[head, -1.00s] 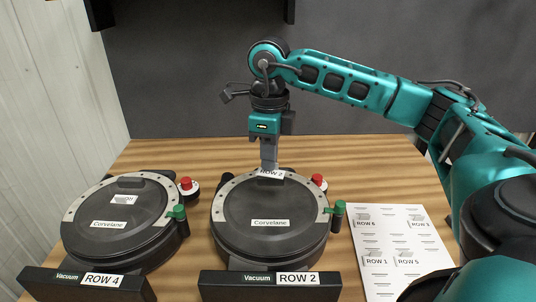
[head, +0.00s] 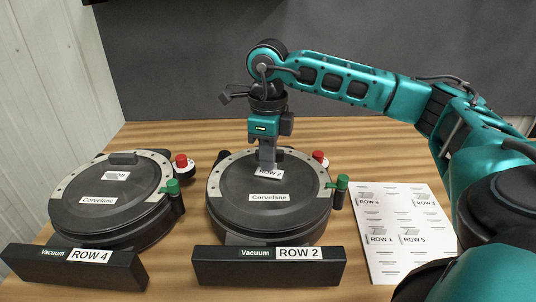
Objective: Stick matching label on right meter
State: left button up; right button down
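The right meter (head: 232,200) is a round black lidded unit with a pale rim. Its lid bears a "Corvelane" plate (head: 269,198), and its front bar has a ROW 2 sign (head: 299,253). My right gripper (head: 267,163) points down over the back part of this lid, its fingers close together on a white label (head: 269,173) that appears to read ROW 2. The label is at or just above the lid; I cannot tell whether it touches. My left gripper is not in view.
The left meter (head: 75,205) has a ROW 4 sign (head: 90,255) and a small white label (head: 117,176) on its lid. A label sheet (head: 400,265) with ROW 6, 3, 1 and 5 lies at right. Red and green-capped knobs stand beside both meters.

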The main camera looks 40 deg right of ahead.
jog(key=shift+f, duration=0.1)
dwell(0.5)
jog(key=shift+f+b, duration=0.35)
dwell(0.6)
jog(key=c, duration=1.3)
grip_release()
jog(key=shift+r, duration=0.15)
notch_tip(320, 180, up, 7)
jog(key=p, duration=0.5)
jog(key=shift+p, duration=0.3)
jog(key=shift+f, duration=0.2)
